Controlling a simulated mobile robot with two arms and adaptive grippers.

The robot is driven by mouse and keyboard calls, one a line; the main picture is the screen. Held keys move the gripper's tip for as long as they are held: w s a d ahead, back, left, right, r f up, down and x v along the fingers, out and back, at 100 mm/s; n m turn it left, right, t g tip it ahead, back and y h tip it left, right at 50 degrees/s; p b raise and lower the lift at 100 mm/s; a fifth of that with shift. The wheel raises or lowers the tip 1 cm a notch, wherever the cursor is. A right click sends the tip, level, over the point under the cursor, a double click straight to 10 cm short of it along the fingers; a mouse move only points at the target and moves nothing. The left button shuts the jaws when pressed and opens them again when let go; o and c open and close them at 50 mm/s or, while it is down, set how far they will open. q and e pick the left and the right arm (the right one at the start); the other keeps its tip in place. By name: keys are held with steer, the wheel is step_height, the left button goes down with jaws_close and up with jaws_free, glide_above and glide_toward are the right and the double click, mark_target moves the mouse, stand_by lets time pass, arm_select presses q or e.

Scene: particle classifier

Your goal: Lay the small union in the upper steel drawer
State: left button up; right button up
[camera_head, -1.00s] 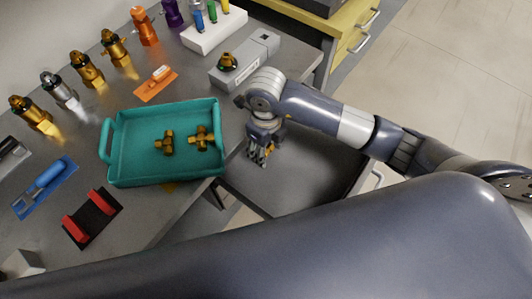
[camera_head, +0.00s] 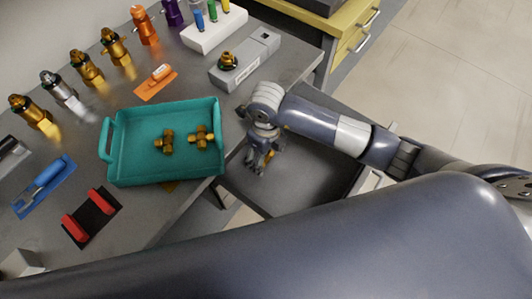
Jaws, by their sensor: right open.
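The steel drawer (camera_head: 292,190) is pulled out below the edge of the grey bench, and its grey floor shows. My right gripper (camera_head: 259,168) points down over the drawer's left part, with its fingers open. A small brass-coloured patch (camera_head: 270,156) shows beside the fingers. It may be the small union, but I cannot tell whether it touches the fingers or lies on the drawer floor. The teal tray (camera_head: 113,150) on the bench holds two brass fittings, one at its middle (camera_head: 164,142) and one to the right (camera_head: 201,138). My left gripper is out of view.
Several valves line the back left of the bench. An orange scraper (camera_head: 156,83), a blue tool (camera_head: 46,183) and a red-handled piece (camera_head: 91,217) surround the tray. The drawer's right part is clear.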

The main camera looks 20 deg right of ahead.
step_height(320, 180, up, 12)
steer(key=shift+r, duration=0.2)
stand_by(0.4)
stand_by(0.4)
